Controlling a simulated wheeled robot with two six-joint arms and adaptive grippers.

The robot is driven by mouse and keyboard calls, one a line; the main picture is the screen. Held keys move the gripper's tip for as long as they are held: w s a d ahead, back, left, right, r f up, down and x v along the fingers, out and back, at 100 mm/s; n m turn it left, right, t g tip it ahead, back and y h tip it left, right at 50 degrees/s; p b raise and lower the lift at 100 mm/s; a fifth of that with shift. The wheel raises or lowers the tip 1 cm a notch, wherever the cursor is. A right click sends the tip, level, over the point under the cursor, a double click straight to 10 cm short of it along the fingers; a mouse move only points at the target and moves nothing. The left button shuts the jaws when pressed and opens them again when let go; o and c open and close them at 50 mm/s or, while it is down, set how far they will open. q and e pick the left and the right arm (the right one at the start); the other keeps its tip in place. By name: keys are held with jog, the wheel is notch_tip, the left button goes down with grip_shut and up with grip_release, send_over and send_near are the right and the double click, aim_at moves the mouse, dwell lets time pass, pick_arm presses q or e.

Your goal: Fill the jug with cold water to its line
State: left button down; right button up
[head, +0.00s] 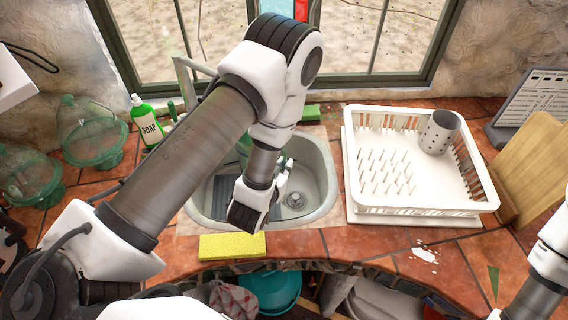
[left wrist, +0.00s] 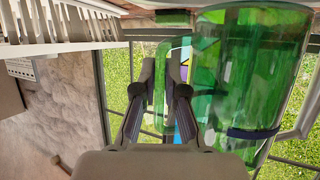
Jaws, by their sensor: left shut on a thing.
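A green see-through jug (left wrist: 245,75) with a dark band (left wrist: 255,133) around it fills the right of the left wrist view, which appears upside down. My left gripper (left wrist: 167,85) is shut on its handle (left wrist: 163,70). In the head view my left arm hides most of the jug; a bit of green (head: 244,144) shows over the sink (head: 318,165). I cannot tell the water level. The tap (head: 190,68) is partly hidden behind my arm. My right arm is at the lower right edge, its gripper outside the frame.
A white dish rack (head: 400,207) with a metal cup (head: 439,132) stands right of the sink. A yellow sponge (head: 232,246) lies at the front edge. A soap bottle (head: 145,120) and green glass vessels (head: 92,135) stand left. Boards (head: 530,165) lean at right.

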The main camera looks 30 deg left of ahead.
pick_arm(q)
jog(key=shift+s+d+r, duration=0.1)
jog(key=shift+d+r, duration=0.05)
jog(key=w+a, duration=0.3)
jog(key=a, duration=0.1)
jog(key=w+a, duration=0.2)
jog(key=a, duration=0.1)
jog(key=shift+w+b, duration=0.35)
jog(key=shift+b, duration=0.05)
jog(key=shift+d, duration=0.1)
dwell(6.7)
